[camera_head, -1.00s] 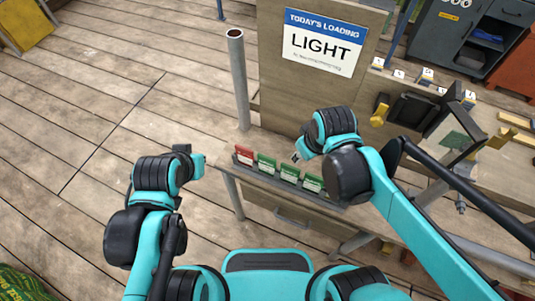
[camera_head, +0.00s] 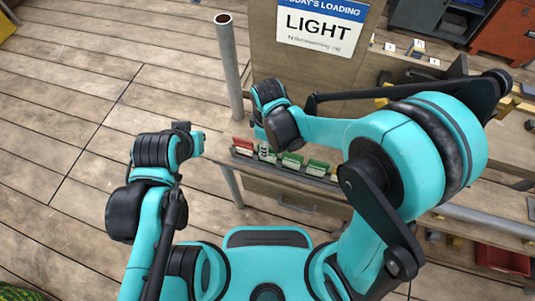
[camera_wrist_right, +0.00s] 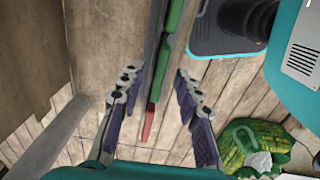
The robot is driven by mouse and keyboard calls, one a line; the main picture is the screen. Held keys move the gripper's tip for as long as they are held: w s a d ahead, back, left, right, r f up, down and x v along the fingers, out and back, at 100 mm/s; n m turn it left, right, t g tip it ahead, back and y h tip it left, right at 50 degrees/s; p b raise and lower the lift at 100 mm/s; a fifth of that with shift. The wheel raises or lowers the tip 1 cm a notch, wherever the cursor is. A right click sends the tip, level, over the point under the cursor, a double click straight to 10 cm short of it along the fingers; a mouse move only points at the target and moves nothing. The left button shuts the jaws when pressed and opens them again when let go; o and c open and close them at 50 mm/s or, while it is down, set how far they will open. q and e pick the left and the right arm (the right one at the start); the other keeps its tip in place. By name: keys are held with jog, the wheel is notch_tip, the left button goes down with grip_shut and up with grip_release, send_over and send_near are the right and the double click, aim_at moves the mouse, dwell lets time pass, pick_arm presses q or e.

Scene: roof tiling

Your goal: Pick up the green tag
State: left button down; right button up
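A dark rack (camera_head: 285,173) on the bench edge holds a row of upright tags. A red tag (camera_head: 242,145) is at its left end. Green tags follow to the right: one partly hidden by my right gripper, then a second green tag (camera_head: 292,160) and a third green tag (camera_head: 318,168). My right gripper (camera_head: 264,146) is at the leftmost green tag. In the right wrist view its fingers (camera_wrist_right: 156,76) are apart, on either side of the tag row, where green edges (camera_wrist_right: 169,48) and a red edge (camera_wrist_right: 148,122) show. My left gripper (camera_head: 192,140) is left of the rack, away from the tags.
A sign reading LIGHT (camera_head: 318,27) hangs on a wooden board behind the rack. A grey pipe (camera_head: 230,70) stands upright just behind the rack's left end.

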notch_tip(320, 180, down, 3)
jog(key=shift+w+r+b, duration=0.1)
jog(key=shift+b, duration=0.3)
jog(key=shift+c, duration=0.7)
grip_shut()
notch_tip(320, 180, up, 18)
jog(key=p, duration=0.6)
